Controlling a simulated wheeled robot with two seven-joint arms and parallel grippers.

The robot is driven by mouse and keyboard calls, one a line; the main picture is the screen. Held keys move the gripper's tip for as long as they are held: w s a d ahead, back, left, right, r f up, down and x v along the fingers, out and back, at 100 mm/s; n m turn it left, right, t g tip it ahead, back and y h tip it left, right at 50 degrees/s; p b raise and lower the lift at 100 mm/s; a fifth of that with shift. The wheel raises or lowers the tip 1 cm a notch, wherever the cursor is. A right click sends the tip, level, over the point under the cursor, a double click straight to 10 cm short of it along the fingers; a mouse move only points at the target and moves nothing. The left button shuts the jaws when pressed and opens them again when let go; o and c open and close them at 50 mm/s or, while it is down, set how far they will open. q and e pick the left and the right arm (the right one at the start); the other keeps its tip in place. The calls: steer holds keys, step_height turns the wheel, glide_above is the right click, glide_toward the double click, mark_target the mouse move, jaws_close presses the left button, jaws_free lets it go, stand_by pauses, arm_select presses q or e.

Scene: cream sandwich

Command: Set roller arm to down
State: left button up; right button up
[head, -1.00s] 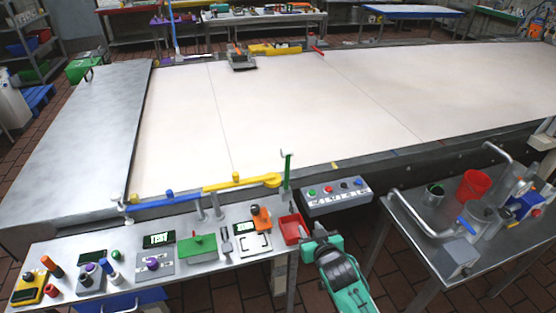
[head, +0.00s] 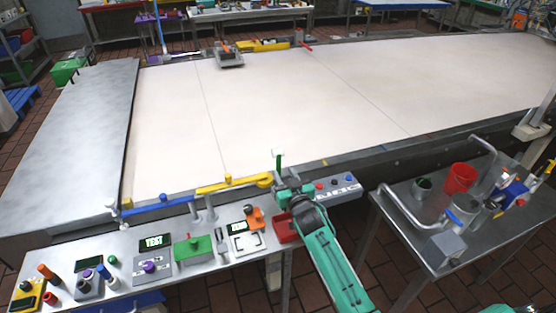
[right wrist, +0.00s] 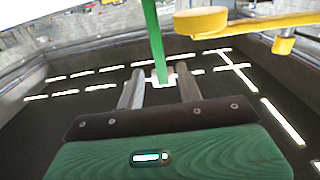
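A green upright lever (head: 278,160) with a pale top stands at the conveyor's near edge. It also shows in the right wrist view (right wrist: 153,38), running down to a small white piece. I cannot tell for sure that it is the roller arm. A yellow bar with a round end (head: 236,184) lies just left of it and shows at the upper right of the right wrist view (right wrist: 202,22). My right gripper (head: 282,180) is at the lever. Its fingers (right wrist: 162,78) are apart, with the lever's lower end between or just beyond them; contact is unclear. My left gripper is out of view.
A control box with coloured buttons (head: 340,188) sits right of my right gripper, partly hidden by it. A red bin (head: 285,229) is just below. A blue bar (head: 160,206) continues left along the edge. The wide belt (head: 300,110) beyond is mostly clear.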

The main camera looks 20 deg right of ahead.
mark_target(279, 164)
steer(key=w+p, duration=0.1)
steer(key=w, duration=0.5)
steer(key=shift+w+a, duration=0.1)
steer(key=shift+w, duration=0.15)
steer(key=shift+c, duration=0.3)
jaws_close()
